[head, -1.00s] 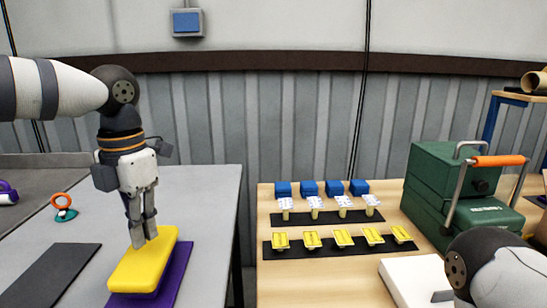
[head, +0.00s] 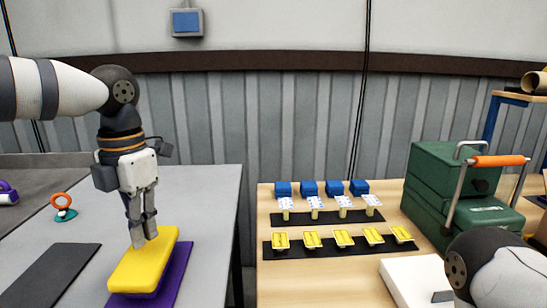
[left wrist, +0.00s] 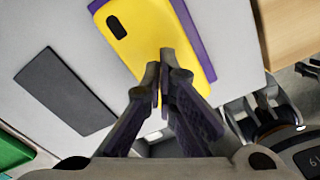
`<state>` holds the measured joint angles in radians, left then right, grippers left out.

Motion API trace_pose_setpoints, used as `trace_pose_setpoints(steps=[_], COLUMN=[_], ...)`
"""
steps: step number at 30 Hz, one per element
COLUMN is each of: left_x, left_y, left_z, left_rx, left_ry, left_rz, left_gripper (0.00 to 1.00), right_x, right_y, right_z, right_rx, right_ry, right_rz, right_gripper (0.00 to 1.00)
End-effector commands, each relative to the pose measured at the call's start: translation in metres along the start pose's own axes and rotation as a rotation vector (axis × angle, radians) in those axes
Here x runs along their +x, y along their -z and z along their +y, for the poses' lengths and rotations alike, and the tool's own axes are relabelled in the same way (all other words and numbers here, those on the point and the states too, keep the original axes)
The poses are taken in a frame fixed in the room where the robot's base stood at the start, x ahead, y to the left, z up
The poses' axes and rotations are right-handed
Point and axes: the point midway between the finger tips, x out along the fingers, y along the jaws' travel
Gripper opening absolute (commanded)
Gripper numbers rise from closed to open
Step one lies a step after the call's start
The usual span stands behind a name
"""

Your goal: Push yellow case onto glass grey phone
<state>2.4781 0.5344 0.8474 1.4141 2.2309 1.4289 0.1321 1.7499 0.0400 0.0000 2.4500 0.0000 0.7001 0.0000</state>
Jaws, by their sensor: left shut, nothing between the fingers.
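The yellow case (head: 146,266) lies on a purple mat (head: 178,275) on the grey table at the left. It also shows in the left wrist view (left wrist: 150,38), with a dark camera cutout near one end. The grey phone cannot be made out; it may be hidden beneath the case.
A black mat (head: 50,275) lies left of the purple mat. An orange ring on a teal base (head: 63,207) stands behind it. A wooden table (head: 310,285) at the right holds blue blocks (head: 309,188), small yellow pieces (head: 343,237) and a green toolbox (head: 450,190).

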Motion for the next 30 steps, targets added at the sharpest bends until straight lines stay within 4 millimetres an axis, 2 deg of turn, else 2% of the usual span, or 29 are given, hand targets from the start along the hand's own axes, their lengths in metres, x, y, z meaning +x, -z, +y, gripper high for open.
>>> trace_pose_setpoints(steps=[30], left_x=[0.018], left_y=[0.000], left_z=[0.000], left_rx=[0.000], left_ry=[0.000], left_rz=[0.001], left_gripper=[0.00], right_x=[-0.001], right_y=[0.001], right_z=[0.000], right_rx=[0.000], right_ry=[0.000], right_rz=[0.004], right_gripper=[0.40])
